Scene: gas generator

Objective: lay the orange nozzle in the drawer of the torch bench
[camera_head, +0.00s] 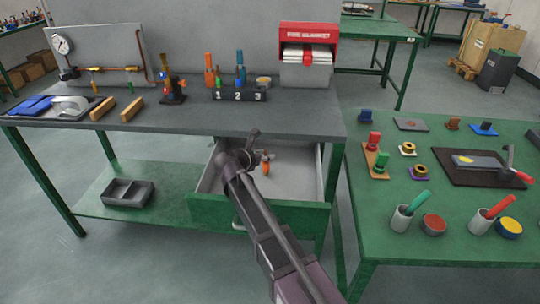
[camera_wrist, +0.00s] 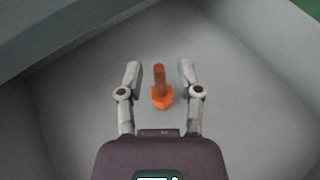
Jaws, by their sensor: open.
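The orange nozzle (camera_wrist: 161,94) lies on the floor of the open drawer. It has an orange hexagonal base and a darker brown-orange stem. In the head view the nozzle (camera_head: 265,169) shows beside the end of my arm. My gripper (camera_wrist: 160,72) is open, with one finger on each side of the nozzle and a gap to both. In the head view my gripper (camera_head: 262,146) is over the drawer. The drawer (camera_head: 300,216) of the torch bench (camera_head: 190,122) is pulled out, with a green front and grey inside.
On the bench top stand a numbered rack (camera_head: 240,95), a torch (camera_head: 172,88) and a red fire blanket box (camera_head: 309,50). A grey divided tray (camera_head: 128,193) sits on the lower shelf. A green table (camera_head: 440,238) with several parts stands at right. The drawer floor around the nozzle is clear.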

